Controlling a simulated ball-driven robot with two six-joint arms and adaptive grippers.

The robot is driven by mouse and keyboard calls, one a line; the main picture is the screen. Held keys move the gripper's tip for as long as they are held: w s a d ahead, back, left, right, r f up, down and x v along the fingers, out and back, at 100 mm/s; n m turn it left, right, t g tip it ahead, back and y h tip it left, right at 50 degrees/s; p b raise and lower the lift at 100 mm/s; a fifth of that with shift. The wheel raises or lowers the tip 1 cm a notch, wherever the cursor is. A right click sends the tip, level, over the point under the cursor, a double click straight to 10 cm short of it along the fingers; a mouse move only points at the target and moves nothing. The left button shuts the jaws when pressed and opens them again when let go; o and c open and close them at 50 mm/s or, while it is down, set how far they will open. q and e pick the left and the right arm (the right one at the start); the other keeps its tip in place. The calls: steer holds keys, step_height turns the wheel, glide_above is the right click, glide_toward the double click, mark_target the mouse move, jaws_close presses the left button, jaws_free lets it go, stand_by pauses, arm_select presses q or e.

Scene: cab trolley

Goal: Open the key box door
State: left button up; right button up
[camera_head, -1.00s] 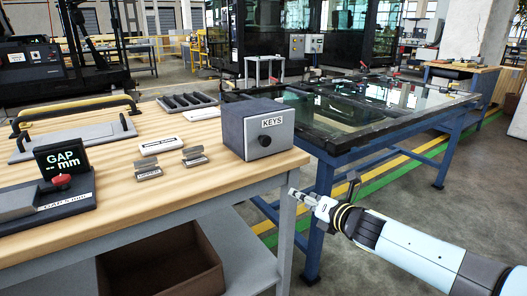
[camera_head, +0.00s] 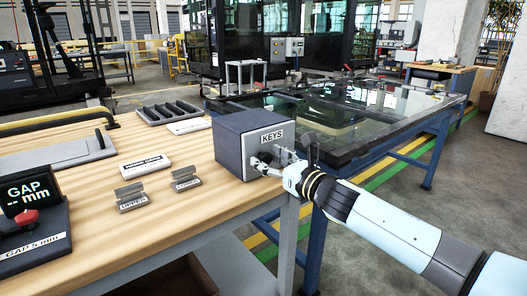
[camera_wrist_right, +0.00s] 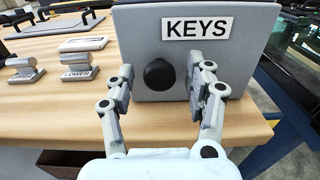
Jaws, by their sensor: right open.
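The key box (camera_head: 236,140) is a dark grey box on the right end of the wooden bench, with a white KEYS label on its front door (camera_head: 253,143). The door is shut. In the right wrist view, the door (camera_wrist_right: 222,62) fills the upper middle and its round black knob (camera_wrist_right: 159,75) sits between my fingers. My right gripper (camera_head: 268,164) is open at the front of the box; it also shows in the right wrist view (camera_wrist_right: 162,82), one finger either side of the knob, apart from it. In the head view the fingers partly hide the knob. My left gripper is not in view.
On the bench (camera_head: 190,215) are two small metal stands (camera_head: 131,197), a white label plate (camera_head: 146,164), a slotted tray (camera_head: 167,112) and a GAP display (camera_head: 28,193). A glass-topped table (camera_head: 345,120) stands behind and right of the box.

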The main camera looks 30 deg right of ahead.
steer(key=shift+w, duration=0.1)
steer(key=shift+c, duration=0.3)
steer(key=c, duration=0.5)
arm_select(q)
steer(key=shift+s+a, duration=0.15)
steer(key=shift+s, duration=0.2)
arm_select(e)
jaws_close()
